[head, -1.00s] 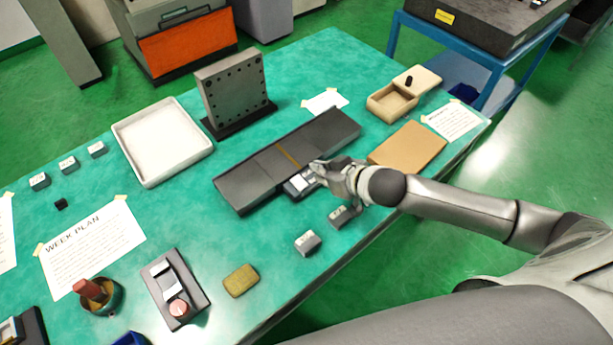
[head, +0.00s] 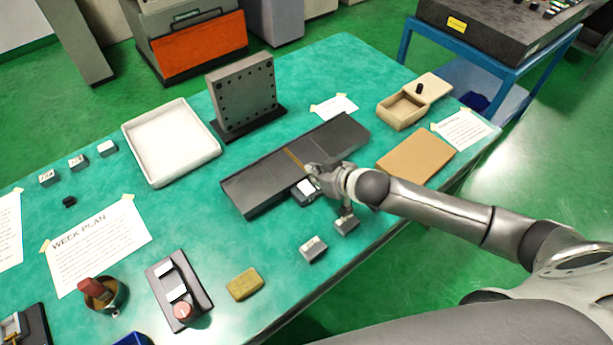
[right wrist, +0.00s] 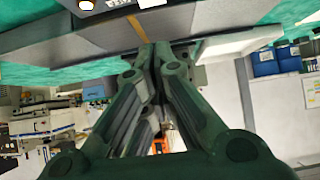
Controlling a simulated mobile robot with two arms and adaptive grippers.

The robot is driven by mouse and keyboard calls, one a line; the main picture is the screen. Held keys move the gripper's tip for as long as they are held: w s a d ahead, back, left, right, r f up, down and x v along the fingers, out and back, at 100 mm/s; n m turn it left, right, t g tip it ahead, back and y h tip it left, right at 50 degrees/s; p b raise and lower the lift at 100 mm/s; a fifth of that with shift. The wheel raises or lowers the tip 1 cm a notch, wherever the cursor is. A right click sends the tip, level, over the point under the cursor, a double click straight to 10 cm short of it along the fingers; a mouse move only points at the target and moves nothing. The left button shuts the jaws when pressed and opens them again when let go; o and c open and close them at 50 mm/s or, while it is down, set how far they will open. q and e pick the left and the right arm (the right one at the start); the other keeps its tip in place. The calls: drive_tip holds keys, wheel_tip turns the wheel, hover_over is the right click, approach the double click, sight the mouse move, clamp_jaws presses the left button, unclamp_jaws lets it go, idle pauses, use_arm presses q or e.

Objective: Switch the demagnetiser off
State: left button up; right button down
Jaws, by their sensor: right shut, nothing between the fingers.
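The demagnetiser (head: 252,187) is a long dark grey slab with an orange-brown stripe across its middle, lying on the green table. A small dark switch box with a white patch (head: 305,188) sits at its front edge. My right gripper (head: 312,172) is shut and empty, right at the switch box and partly covering it. Whether it touches is unclear. The right wrist view shows the closed fingertips (right wrist: 158,48) below the grey slab (right wrist: 195,28) and its stripe. The switch box (right wrist: 92,4) is cut off at the top edge there, and the switch position is not readable. My left gripper is out of view.
Small grey blocks (head: 313,249) lie in front of the demagnetiser. A white tray (head: 214,152) and an upright drilled plate (head: 242,92) stand behind it. A brown board (head: 415,158) and a wooden box (head: 401,113) lie to the right. Bare table shows between them.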

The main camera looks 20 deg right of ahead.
sight(307, 187)
drive_tip(key=x, duration=0.4)
drive_tip(key=shift+r+p, duration=0.1)
drive_tip(key=shift+p, duration=0.2)
drive_tip(key=f, duration=0.3)
drive_tip(key=shift+w+p, duration=0.3)
drive_tip(key=shift+a+f, duration=0.1)
drive_tip(key=shift+f, duration=0.6)
